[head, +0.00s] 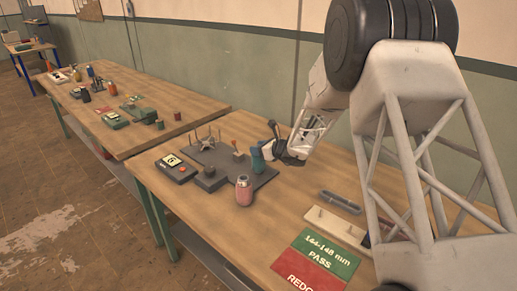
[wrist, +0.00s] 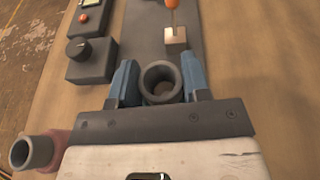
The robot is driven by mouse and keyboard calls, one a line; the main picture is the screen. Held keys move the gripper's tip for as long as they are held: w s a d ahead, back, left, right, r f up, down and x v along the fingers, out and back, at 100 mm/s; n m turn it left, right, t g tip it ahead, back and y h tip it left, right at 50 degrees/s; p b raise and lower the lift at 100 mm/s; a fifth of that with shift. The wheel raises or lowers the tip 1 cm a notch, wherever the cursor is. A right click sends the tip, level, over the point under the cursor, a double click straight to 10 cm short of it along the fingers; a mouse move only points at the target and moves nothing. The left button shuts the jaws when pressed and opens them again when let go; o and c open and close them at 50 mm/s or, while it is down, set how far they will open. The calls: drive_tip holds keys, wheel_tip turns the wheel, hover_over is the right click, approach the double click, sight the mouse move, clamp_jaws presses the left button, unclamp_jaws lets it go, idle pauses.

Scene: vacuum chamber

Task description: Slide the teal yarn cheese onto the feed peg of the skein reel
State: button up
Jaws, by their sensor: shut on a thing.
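The teal yarn cheese (head: 257,162) stands at the right side of the skein reel in the head view. In the wrist view its grey hollow tube end (wrist: 160,82) shows between the blue fingers. My gripper (wrist: 160,85) is shut on it, one finger on each side. The skein reel (head: 206,140) has a star of upright pins on a dark base plate. A small pale block with an orange-tipped upright pin (wrist: 175,30) stands just beyond the held cheese. I cannot tell whether this is the feed peg. The cheese's underside is hidden.
A pink yarn cheese (head: 244,190) stands by the plate's front edge and shows at lower left in the wrist view (wrist: 40,152). A dark knobbed box (wrist: 90,58) and a display box (head: 172,166) are on the left. A green-red sign (head: 315,262) lies at front right.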

drive_tip(key=shift+f, duration=0.25)
drive_tip(key=o, duration=1.3)
drive_tip(key=shift+v, duration=3.95)
drive_tip(key=s+a+r+n+g+h, duration=0.15)
drive_tip(key=s+r+n, duration=0.25)
drive_tip(key=s, duration=0.4)
drive_tip(key=s+a+r+n+g, duration=0.1)
drive_tip(key=s+r+n+g, duration=0.2)
drive_tip(key=s+r+n, duration=0.35)
drive_tip(key=s+a+r+n+g+h, duration=0.1)
drive_tip(key=s+r+n+g, duration=0.15)
drive_tip(key=s, duration=0.65)
drive_tip(key=s+d+r+n+h, duration=0.1)
drive_tip(key=s+d+n+h, duration=0.2)
drive_tip(key=s, duration=0.6)
drive_tip(key=s+d+r+n+h, duration=0.1)
drive_tip(key=s+n, duration=0.4)
drive_tip(key=s, duration=0.5)
drive_tip(key=s+d+r+n+h, duration=0.1)
drive_tip(key=s+d+n+h, duration=0.3)
drive_tip(key=s, duration=0.6)
drive_tip(key=shift+s+d+r+n+h, duration=0.15)
drive_tip(key=shift+d+n+h, duration=0.1)
drive_tip(key=shift+d, duration=0.25)
drive_tip(key=shift+s+d+r+n+h, duration=0.1)
drive_tip(key=shift+d+r+n, duration=0.15)
drive_tip(key=shift+d, duration=0.2)
